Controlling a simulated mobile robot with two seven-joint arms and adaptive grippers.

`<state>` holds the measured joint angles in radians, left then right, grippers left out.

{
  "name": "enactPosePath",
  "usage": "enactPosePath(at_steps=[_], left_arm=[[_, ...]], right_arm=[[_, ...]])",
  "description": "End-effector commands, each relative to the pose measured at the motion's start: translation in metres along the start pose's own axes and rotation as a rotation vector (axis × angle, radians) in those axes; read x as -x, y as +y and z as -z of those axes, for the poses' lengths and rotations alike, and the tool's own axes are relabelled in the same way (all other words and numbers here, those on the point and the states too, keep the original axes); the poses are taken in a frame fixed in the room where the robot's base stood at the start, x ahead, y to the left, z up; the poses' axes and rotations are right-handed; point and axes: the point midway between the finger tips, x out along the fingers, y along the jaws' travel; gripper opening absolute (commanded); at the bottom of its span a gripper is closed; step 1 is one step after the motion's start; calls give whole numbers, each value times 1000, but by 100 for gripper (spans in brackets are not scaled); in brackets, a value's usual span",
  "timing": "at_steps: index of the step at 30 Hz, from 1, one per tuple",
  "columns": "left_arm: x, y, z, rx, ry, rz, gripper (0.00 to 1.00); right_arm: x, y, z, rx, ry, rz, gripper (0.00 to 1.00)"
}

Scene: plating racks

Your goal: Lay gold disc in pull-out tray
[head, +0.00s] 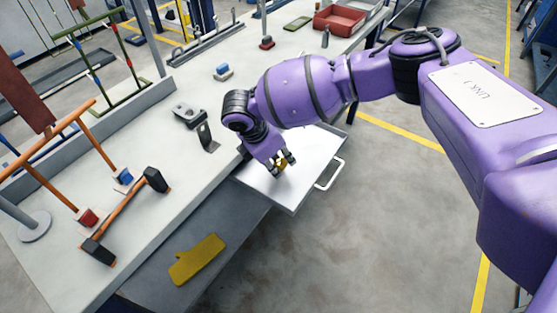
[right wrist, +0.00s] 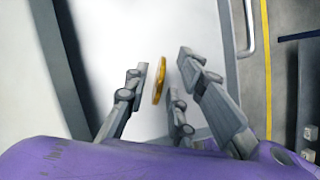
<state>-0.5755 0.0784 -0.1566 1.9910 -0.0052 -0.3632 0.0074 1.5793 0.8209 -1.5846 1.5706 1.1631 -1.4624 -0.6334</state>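The gold disc (head: 281,162) shows between the fingers of my right gripper (head: 280,161), over the white pull-out tray (head: 317,150). In the right wrist view the disc (right wrist: 160,80) appears nearly edge-on. Gaps show between it and the fingers on both sides, so my right gripper (right wrist: 162,72) looks open around it. I cannot tell whether the disc touches the tray floor. The tray (right wrist: 198,25) is pulled out from the bench, and its floor looks otherwise bare where it shows. My left gripper is not in view.
The tray's handle (head: 331,174) sticks out toward the aisle. A black bracket (head: 207,137) stands on the bench (head: 165,160) near the tray.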

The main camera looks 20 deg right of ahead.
Motion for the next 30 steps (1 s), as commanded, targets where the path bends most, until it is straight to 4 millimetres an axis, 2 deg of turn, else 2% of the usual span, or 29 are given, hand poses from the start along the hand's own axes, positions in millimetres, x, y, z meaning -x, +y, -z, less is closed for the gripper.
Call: enactPosePath(at_steps=[5, 12, 18, 24, 30], left_arm=[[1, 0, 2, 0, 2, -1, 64], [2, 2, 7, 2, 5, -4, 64], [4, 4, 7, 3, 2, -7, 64], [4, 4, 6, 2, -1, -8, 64], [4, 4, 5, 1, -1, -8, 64]], right_arm=[[23, 1, -1, 0, 2, -3, 23], [76, 1, -1, 0, 1, -5, 23], [109, 1, -1, -1, 1, -3, 23], [121, 0, -1, 0, 0, -1, 23], [121, 0, 1, 0, 2, 0, 23]])
